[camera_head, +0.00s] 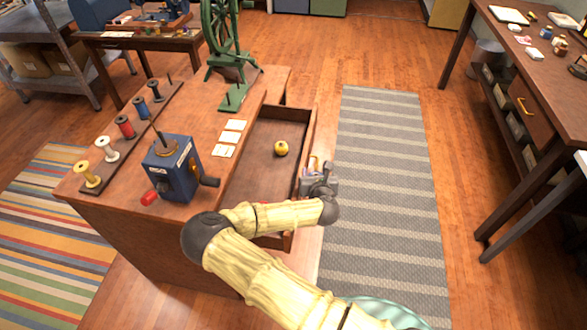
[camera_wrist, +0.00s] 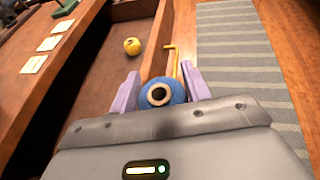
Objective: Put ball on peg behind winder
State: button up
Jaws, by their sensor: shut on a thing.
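My gripper (camera_head: 314,167) is at the right edge of the open drawer. In the wrist view its purple fingers (camera_wrist: 158,92) are shut on a blue ball (camera_wrist: 179,91) with a pale-rimmed hole. I cannot make out this ball in the head view. A yellow ball (camera_head: 281,148) lies in the drawer; it also shows in the wrist view (camera_wrist: 132,46). The blue winder (camera_head: 171,170), with a dark crank and red knob, stands at the table's front. Left of and behind it, a dark rack (camera_head: 112,166) carries several spools; its far peg (camera_head: 169,78) is bare.
The drawer (camera_head: 245,180) stands open on the table's right side, with a brass handle (camera_wrist: 172,58) on its front. Pale cards (camera_head: 229,138) lie near the drawer. A green spinning wheel (camera_head: 222,40) stands at the back. Grey striped rug (camera_head: 385,180) lies clear at right.

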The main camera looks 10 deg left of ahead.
jog(key=s+d+f+m+h+b, duration=0.1)
jog(key=s+d+f+h+b, duration=0.1)
jog(key=d+f+b, duration=0.7)
jog(key=d+f, duration=0.5)
jog(key=d, duration=0.1)
jog(key=shift+s+d+m+b, duration=0.15)
jog(key=shift+d+m+b, duration=0.2)
jog(key=shift+m+b, duration=0.05)
